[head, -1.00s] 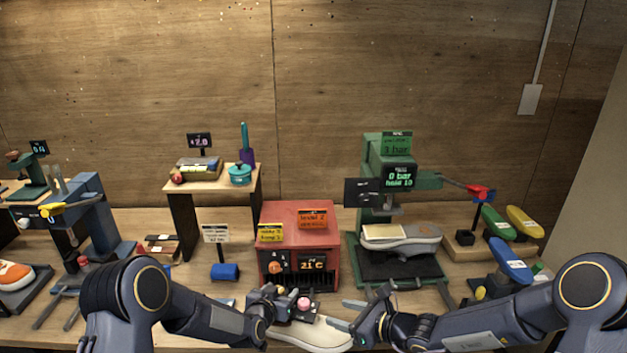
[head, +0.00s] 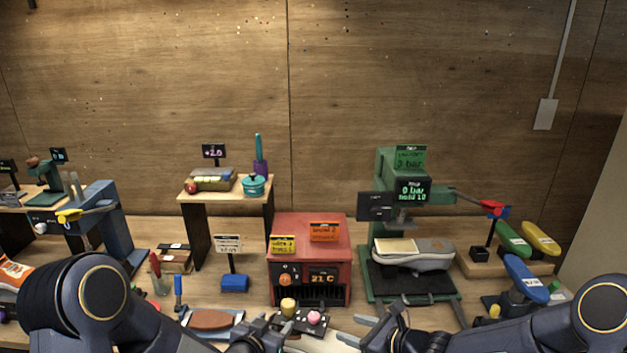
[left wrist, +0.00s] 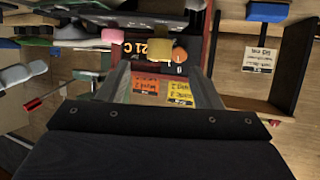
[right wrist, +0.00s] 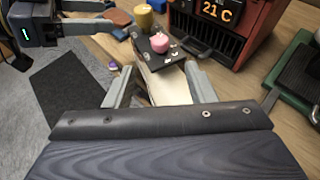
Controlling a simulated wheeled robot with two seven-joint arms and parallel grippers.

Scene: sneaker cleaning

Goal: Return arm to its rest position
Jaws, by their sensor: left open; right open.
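My left gripper (head: 262,328) is low at the front centre of the head view, open and empty. In the left wrist view its open fingers (left wrist: 165,88) frame the red heater's labels behind them. My right gripper (head: 366,326) is to its right, also low, open and empty. In the right wrist view its open fingers (right wrist: 160,90) lie on either side of a pale shoe sole (right wrist: 168,84), and I cannot tell whether they touch it. A dark block with a pink knob (right wrist: 159,43) is beyond the sole.
The red heater (head: 309,255) stands behind the grippers. A green press (head: 400,200) holding a grey shoe (head: 425,258) is at the right. A small wooden stand (head: 215,187) is left of centre. Coloured shoe forms (head: 525,278) stand at the far right.

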